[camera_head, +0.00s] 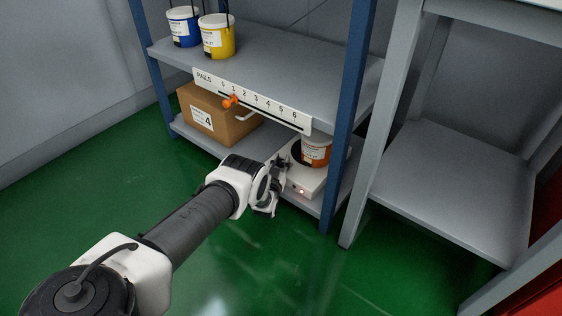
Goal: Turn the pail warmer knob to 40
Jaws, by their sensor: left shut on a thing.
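The pail warmer (310,181) is a white low box on the lower shelf, with a small red light on its front. An orange pail (316,151) with a white label stands on it. My left gripper (276,178) is at the left front of the warmer, its fingers shut on the knob there. The gripper hides the knob and any scale around it, so its setting cannot be read. My right gripper is not in view.
A numbered PAILS rail with an orange slider (231,101) runs along the upper shelf edge (290,75). Blue (183,27) and yellow (217,38) pails stand above. A blue post (347,120) rises right of the warmer.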

